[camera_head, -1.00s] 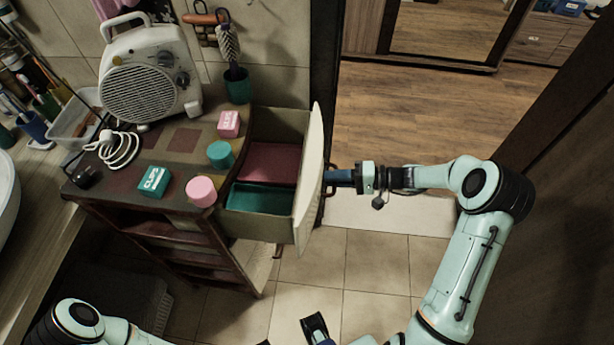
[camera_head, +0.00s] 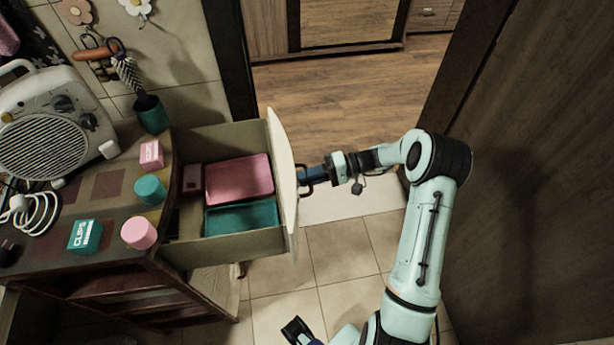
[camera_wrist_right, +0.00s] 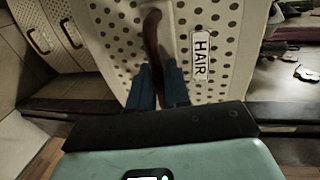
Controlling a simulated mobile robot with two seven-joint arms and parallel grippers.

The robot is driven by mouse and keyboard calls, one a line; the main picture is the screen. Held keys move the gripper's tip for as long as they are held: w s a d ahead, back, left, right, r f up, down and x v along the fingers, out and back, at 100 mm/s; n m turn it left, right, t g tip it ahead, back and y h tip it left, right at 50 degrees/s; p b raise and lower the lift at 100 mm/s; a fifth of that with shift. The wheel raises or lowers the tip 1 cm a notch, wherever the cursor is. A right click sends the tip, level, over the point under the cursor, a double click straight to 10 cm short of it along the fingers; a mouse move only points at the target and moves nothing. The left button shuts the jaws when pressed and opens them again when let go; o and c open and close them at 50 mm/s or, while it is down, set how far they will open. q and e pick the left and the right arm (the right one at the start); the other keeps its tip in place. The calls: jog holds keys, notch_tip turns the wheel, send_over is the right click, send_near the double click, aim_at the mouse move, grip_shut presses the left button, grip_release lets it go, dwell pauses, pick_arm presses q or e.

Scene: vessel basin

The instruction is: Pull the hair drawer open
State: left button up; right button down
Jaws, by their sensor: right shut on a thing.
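The hair drawer (camera_head: 284,170) stands pulled well out of the brown cabinet (camera_head: 110,215) in the head view. A pink tray (camera_head: 239,178) and a teal tray (camera_head: 240,218) lie in it. In the right wrist view its white dotted front (camera_wrist_right: 112,35) bears a HAIR label (camera_wrist_right: 201,56). My right gripper (camera_head: 306,176) is at the outside of the front. It is shut on the dark curved handle (camera_wrist_right: 152,38), which stands between its blue fingers (camera_wrist_right: 159,86). A dark gripper part (camera_head: 297,330), likely my left gripper, shows at the bottom edge; its jaw state is unclear.
A heater (camera_head: 45,140), a cup with a brush (camera_head: 151,115), a pink box (camera_head: 151,155), a teal jar (camera_head: 150,190), a pink jar (camera_head: 138,232) and a clips box (camera_head: 84,236) stand on the cabinet top. A dark wooden panel (camera_head: 530,190) is at right. Tiled floor (camera_head: 345,250) is clear.

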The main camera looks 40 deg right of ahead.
jog(key=c, duration=1.3)
grip_release()
jog(key=v, duration=1.3)
jog(key=shift+s+d, duration=0.1)
jog(key=shift+d, duration=0.1)
